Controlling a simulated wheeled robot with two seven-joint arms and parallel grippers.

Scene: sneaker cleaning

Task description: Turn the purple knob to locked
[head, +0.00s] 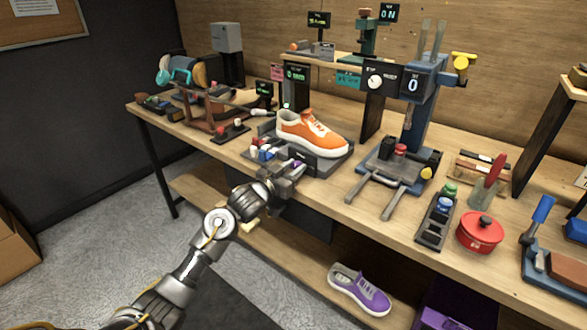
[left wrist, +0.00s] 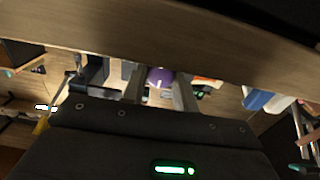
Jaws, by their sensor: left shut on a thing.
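The purple knob (left wrist: 159,79) shows between the two fingers of my left gripper (left wrist: 160,90) in the left wrist view. In the head view my left gripper (head: 287,176) is at the table's front edge, at the front of the fixture that carries an orange sneaker (head: 311,132). It is shut on the purple knob, which shows in the head view as a small purple patch (head: 297,165). The gripper hides most of the knob, so its turn position cannot be read. My right gripper is not in view.
Small red, white and blue items (head: 264,150) stand close left of my gripper. A grey press-like stand (head: 395,165) is to the right, with a red pot (head: 480,233) beyond it. A purple sneaker (head: 359,289) lies on the lower shelf (head: 300,262).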

